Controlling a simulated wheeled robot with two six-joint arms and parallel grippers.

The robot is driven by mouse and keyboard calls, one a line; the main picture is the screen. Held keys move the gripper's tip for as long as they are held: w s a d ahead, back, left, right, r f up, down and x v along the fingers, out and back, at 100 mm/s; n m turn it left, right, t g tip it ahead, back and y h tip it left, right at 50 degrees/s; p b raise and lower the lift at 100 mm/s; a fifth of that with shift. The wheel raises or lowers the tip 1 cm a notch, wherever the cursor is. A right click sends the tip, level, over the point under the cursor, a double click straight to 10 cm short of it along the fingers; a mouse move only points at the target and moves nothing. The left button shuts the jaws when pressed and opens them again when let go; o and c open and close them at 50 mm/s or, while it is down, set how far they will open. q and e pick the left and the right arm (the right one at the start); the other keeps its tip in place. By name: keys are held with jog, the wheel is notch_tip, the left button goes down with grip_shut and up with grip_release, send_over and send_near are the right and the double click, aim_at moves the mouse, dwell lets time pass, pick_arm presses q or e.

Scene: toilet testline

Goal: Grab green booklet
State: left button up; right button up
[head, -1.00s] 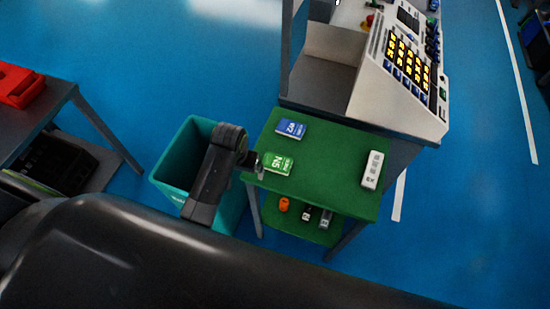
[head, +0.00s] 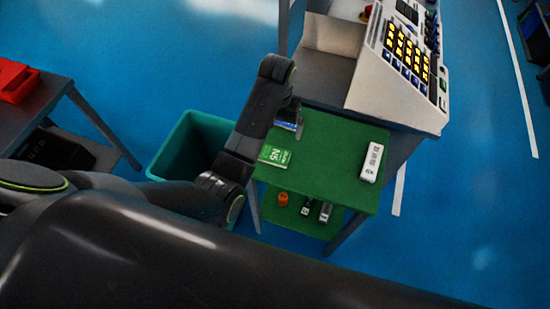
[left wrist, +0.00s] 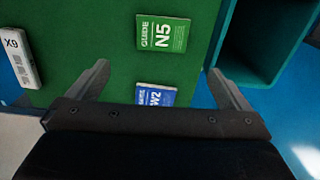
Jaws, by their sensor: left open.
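The green booklet (head: 274,155), marked N5, lies flat on the green table top (head: 328,160) near its left edge. In the left wrist view the green booklet (left wrist: 162,34) lies beyond the fingertips, roughly centred between them. My left gripper (head: 292,114) is above the blue booklet (head: 287,125), farther back on the table, and partly hides it. In the left wrist view my left gripper (left wrist: 158,68) is open and empty, with the blue booklet (left wrist: 154,95) showing between its fingers. My right gripper is not in view.
A white box (head: 373,162) stands at the table's right side. A teal bin (head: 170,165) stands left of the table. A control console (head: 395,85) rises behind it. Several small items, including an orange one (head: 283,198), are on the lower shelf.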

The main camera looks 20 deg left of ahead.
pick_arm(q)
jog(key=p, duration=0.1)
send_over(275, 155)
jog(key=f, duration=0.7)
jog(key=shift+w+d+f, duration=0.1)
jog(key=shift+w+d, duration=0.05)
jog(key=shift+w, duration=0.1)
jog(key=shift+s+a+f+p, duration=0.1)
jog(key=shift+f+p, duration=0.3)
jog(key=shift+f, duration=0.75)
jog(key=shift+s+a+f+p, duration=0.1)
jog(key=shift+f+p, duration=0.25)
jog(key=shift+f, duration=1.45)
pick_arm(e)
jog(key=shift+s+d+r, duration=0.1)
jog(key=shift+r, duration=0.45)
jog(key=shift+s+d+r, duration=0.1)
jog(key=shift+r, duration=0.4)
pick_arm(q)
jog(key=c, duration=0.9)
jog(key=shift+r, duration=0.15)
